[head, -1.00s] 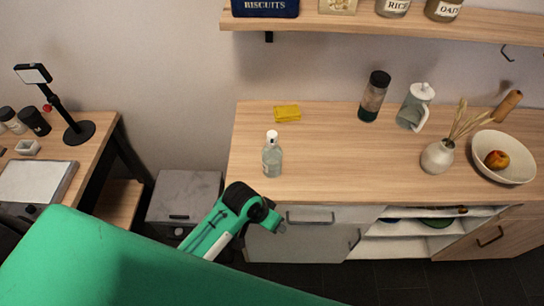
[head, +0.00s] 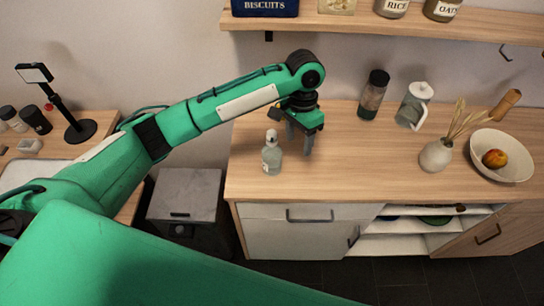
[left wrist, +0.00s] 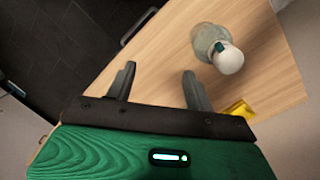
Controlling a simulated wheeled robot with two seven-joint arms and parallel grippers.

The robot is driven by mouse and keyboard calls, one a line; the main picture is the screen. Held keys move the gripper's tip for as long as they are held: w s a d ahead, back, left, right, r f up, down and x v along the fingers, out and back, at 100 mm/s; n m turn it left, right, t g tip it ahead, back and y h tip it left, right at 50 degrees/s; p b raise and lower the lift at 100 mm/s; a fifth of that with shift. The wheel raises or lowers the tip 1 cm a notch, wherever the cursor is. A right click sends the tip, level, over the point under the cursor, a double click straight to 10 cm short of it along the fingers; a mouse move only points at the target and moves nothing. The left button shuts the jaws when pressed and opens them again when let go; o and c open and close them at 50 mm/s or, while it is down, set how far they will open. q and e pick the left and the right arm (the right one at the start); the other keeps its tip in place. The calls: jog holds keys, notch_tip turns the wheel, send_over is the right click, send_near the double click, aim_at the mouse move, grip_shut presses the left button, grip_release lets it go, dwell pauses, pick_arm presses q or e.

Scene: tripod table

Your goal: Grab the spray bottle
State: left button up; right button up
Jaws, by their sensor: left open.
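The spray bottle (head: 272,155) is small, clear and greyish with a white top. It stands upright on the wooden counter near its left end. My left gripper (head: 299,147) is open and empty, pointing down just to the right of the bottle in the head view, apart from it. In the left wrist view the bottle (left wrist: 218,47) shows beyond the fingers (left wrist: 158,82), up and to the right, not between them. My right gripper is not in view.
A yellow sponge (left wrist: 238,108) lies on the counter. A dark-lidded jar (head: 373,95), a glass pitcher (head: 413,105), a white vase (head: 436,156) and a fruit bowl (head: 502,157) stand to the right. A shelf (head: 330,25) hangs above. The counter front is clear.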

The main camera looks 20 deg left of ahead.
aim_at(272, 132)
pick_arm(q)
jog(key=w+a+r+n+y, duration=0.1)
jog(key=w+a+r, duration=0.15)
jog(key=r, duration=0.25)
jog(key=w+a+r+n+y, duration=0.1)
jog(key=w+a+r, duration=0.1)
jog(key=a+r, duration=0.3)
jog(key=shift+g, duration=0.5)
jog(key=x, duration=0.2)
jog(key=p+x, duration=0.1)
jog(key=x, duration=0.2)
jog(key=d+p+x, duration=0.1)
jog(key=x, duration=0.1)
jog(key=shift+s+f, duration=0.2)
jog(key=p+x, duration=0.2)
jog(key=x, duration=0.2)
jog(key=shift+d+f+p, duration=0.1)
jog(key=shift+f+p, duration=0.25)
jog(key=shift+s+f, duration=0.1)
jog(key=shift+f, duration=0.25)
grip_shut()
